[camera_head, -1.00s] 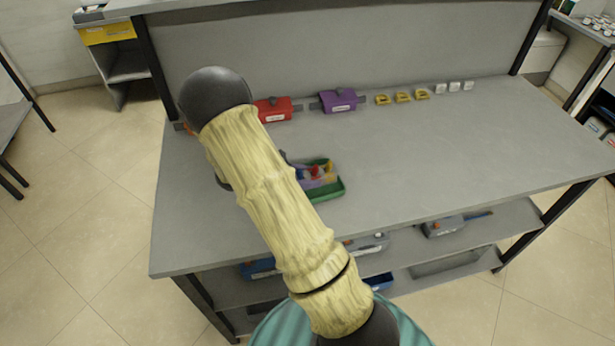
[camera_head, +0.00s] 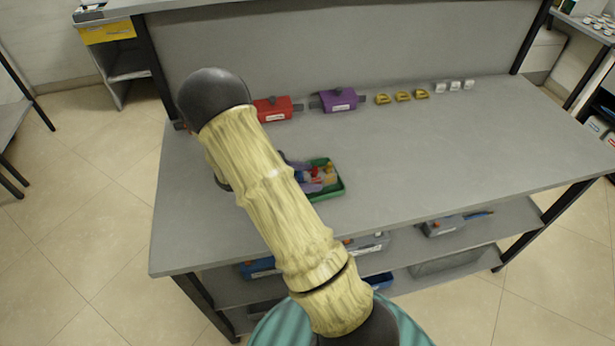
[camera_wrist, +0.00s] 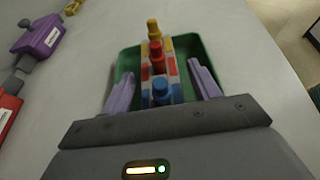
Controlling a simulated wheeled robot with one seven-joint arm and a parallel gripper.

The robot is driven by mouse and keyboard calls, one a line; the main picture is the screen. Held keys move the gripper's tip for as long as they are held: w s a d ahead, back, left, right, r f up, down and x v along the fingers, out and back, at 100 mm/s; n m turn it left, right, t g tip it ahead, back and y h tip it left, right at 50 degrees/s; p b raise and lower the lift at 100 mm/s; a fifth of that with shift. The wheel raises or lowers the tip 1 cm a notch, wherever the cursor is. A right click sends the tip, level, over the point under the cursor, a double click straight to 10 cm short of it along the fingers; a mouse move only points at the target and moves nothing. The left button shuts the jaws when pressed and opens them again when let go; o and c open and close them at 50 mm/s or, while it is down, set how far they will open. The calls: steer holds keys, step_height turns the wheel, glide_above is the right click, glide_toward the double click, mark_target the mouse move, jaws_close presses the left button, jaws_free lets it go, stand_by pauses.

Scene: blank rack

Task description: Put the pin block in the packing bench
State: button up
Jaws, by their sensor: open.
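The pin block (camera_wrist: 172,69), a pale block with blue, red and yellow pins standing in a row, sits in a green tray (camera_wrist: 129,60) in the wrist view. In the head view the green tray (camera_head: 332,192) is on the grey bench top (camera_head: 430,150), partly hidden by my arm. My gripper (camera_wrist: 163,85) is open, with one purple finger on each side of the pin block. The fingers reach down into the tray area, and gaps show between them and the block. In the head view a purple finger (camera_head: 312,187) shows beside my arm.
A red block (camera_head: 275,108) and a purple block (camera_head: 338,100) stand along the back of the bench. Several yellow pieces (camera_head: 403,96) and white pieces (camera_head: 455,86) line up to their right. The right side of the bench top is clear.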

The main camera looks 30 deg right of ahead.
steer(key=b+v, duration=0.1)
steer(key=v, duration=1)
steer(key=shift+a+r, duration=0.15)
steer(key=shift+a, duration=0.2)
steer(key=shift+s+d+y, duration=0.1)
steer(key=shift+s+y, duration=0.15)
steer(key=shift+y, duration=0.05)
steer(key=s+m+y, duration=0.2)
steer(key=s+y, duration=0.1)
steer(key=s, duration=0.1)
steer(key=s+m+y, duration=0.3)
steer(key=shift+s+a+m, duration=0.25)
steer(key=shift+s+m, duration=0.05)
steer(key=shift+s, duration=0.05)
steer(key=s+m+y, duration=0.1)
steer(key=s+a+m+y, duration=0.1)
steer(key=s+m+t+y, duration=0.1)
steer(key=shift+a+r+y, duration=0.25)
steer(key=shift+a+y, duration=0.05)
steer(key=shift+a, duration=0.05)
steer(key=s+r+m+t+y, duration=0.1)
steer(key=m, duration=0.1)
steer(key=s+a+r+m+t+y, duration=0.1)
steer(key=m, duration=0.1)
steer(key=s+r+m+t+y, duration=0.1)
steer(key=m+t, duration=0.1)
steer(key=m, duration=0.1)
steer(key=shift+a, duration=0.4)
